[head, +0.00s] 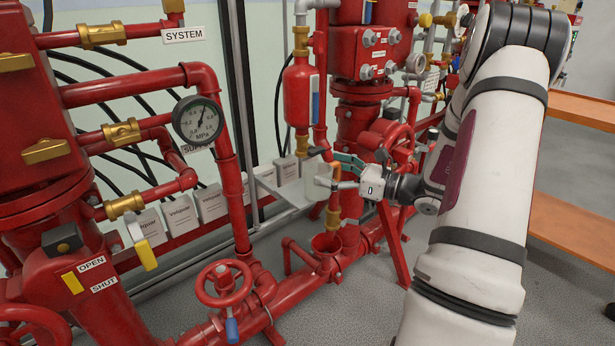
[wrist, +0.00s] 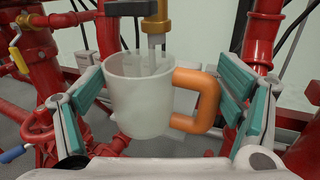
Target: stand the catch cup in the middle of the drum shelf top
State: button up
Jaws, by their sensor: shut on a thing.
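The catch cup is a white cup (wrist: 138,100) with an orange handle on its right side. In the wrist view it stands upright between the teal pads of my gripper (wrist: 165,98), with the handle toward the right pad. My gripper is shut on it. A pale nozzle below a brass pipe (wrist: 155,22) comes down at the cup's mouth. In the head view, the cup (head: 317,182) is held by my gripper (head: 340,170) among the red pipes, partly hidden by the fingers. I cannot tell for certain which surface is the drum shelf top.
A pale grey ledge (head: 268,204) is fixed left of the cup. A red funnel (head: 326,243) is below it. A red cylinder (head: 300,95) and red valve pipework crowd the area. Orange shelf boards (head: 572,228) are at the right, with open grey floor beyond them.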

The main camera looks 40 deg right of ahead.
aim_at(314, 171)
jog(key=x, duration=0.3)
jog(key=shift+w+a+b, duration=0.1)
jog(key=shift+b, duration=0.25)
jog(key=shift+w+a+f+b, duration=0.2)
jog(key=shift+w+f+b, duration=0.1)
jog(key=shift+w, duration=0.2)
jog(key=shift+w+a+f+b, duration=0.15)
jog(key=shift+w+a+b, duration=0.05)
jog(key=shift+w+b, duration=0.2)
jog(key=shift+w+a+f+b, duration=0.25)
jog(key=shift+w, duration=0.3)
jog(key=shift+f, duration=0.1)
jog(key=o, duration=1.2)
jog(key=shift+c, duration=0.2)
jog(key=shift+s+d, duration=0.1)
jog(key=p+v, duration=0.3)
jog(key=v, duration=0.8)
jog(key=shift+s, duration=0.4)
